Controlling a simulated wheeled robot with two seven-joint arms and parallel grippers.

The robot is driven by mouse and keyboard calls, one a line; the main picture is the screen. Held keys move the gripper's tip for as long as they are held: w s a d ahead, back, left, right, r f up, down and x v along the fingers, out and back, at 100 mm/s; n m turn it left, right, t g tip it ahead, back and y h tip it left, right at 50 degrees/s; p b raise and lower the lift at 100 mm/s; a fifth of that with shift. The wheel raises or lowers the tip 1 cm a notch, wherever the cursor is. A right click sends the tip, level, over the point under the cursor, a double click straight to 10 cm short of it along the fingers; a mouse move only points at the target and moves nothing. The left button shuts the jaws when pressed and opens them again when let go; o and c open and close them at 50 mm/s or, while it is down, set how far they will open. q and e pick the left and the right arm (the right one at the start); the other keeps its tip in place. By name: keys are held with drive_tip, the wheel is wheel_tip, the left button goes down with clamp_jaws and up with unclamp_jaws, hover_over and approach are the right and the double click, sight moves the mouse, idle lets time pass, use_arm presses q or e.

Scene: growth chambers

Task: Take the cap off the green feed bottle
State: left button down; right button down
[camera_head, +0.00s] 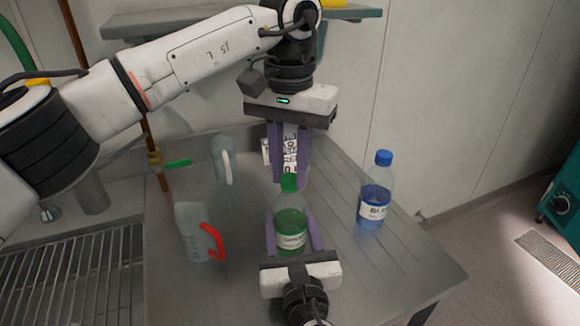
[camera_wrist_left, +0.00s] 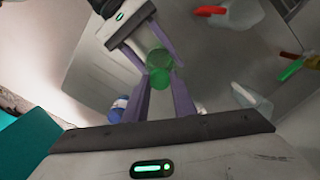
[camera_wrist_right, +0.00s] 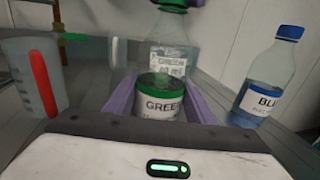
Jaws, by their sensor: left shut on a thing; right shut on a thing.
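The green feed bottle (camera_head: 291,225) stands upright near the middle of the steel bench, with green liquid and a white label that reads GREEN in the right wrist view (camera_wrist_right: 162,104). Its green cap (camera_head: 288,183) is at the top of the neck. My left gripper (camera_head: 289,182) points down from above and is shut on the cap; the left wrist view shows the cap (camera_wrist_left: 159,79) between its purple fingertips. My right gripper (camera_head: 292,240) comes from the front, shut around the bottle's body. I cannot tell whether the cap is loosened.
A blue bottle (camera_head: 375,198) with a blue cap stands to the right. A jug with a red handle (camera_head: 196,235) and another clear jug (camera_head: 222,158) stand to the left. A white text card (camera_head: 290,140) is behind the bottle. A metal grate (camera_head: 75,275) is at the left; the bench's front right is clear.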

use_arm(q)
drive_tip(key=n, duration=1.4)
drive_tip(key=shift+n, duration=0.4)
drive_tip(key=n, duration=0.4)
drive_tip(key=shift+r, duration=0.1)
drive_tip(key=n, duration=0.4)
drive_tip(key=shift+n, duration=0.3)
drive_tip(key=n, duration=0.6)
drive_tip(key=shift+n, duration=0.3)
drive_tip(key=n, duration=2.4)
drive_tip(key=shift+r, duration=0.1)
drive_tip(key=shift+r, duration=0.15)
